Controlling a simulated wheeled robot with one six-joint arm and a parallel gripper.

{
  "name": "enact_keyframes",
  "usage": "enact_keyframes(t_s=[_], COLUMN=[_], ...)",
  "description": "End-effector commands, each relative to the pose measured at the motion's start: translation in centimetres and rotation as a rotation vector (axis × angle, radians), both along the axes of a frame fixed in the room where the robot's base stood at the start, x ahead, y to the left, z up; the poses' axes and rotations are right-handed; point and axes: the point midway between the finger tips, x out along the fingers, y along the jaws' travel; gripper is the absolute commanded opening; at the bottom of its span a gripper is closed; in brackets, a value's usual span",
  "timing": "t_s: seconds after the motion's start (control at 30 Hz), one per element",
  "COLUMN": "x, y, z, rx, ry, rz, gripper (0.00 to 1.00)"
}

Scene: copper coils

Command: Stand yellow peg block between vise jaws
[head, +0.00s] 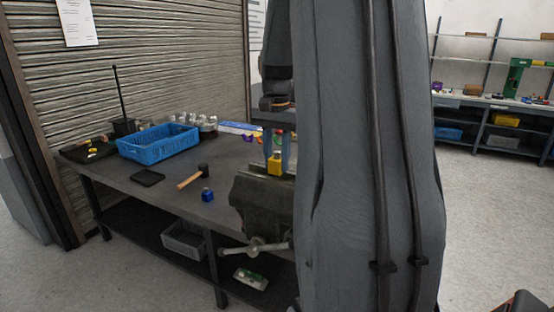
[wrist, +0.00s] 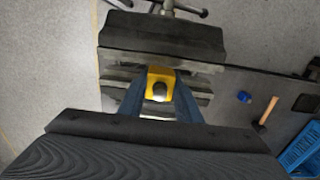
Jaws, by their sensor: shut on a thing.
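The yellow peg block (head: 275,163) shows at the top of the vise in the head view. In the wrist view the yellow peg block (wrist: 160,84) has a dark round spot on its upper face. My gripper (wrist: 160,92) is shut on it, with one blue finger on either side; the gripper (head: 276,150) also shows in the head view, partly hidden by my arm. The vise (head: 258,205) is dark, at the bench's front edge. In the wrist view its jaws (wrist: 160,62) lie on both sides of the block. I cannot tell whether the block touches the vise.
On the bench (head: 150,190) are a blue crate (head: 160,141), a hammer (head: 193,177), a small blue block (head: 207,195) and a black tray (head: 148,177). The vise handle (head: 255,247) sticks out in front. My arm hides the bench's right side.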

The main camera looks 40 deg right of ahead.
Motion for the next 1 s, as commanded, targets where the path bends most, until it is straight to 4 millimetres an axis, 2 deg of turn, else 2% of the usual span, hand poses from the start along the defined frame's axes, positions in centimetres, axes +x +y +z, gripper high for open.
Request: enact_keyframes(t_s=[0.5, 1.0], x=[0.0, 0.0], y=[0.0, 0.0], z=[-1.2, -1.3], rx=[0.000, 0.000], ry=[0.000, 0.000], rz=[0.000, 0.000], gripper=[0.03, 0.03])
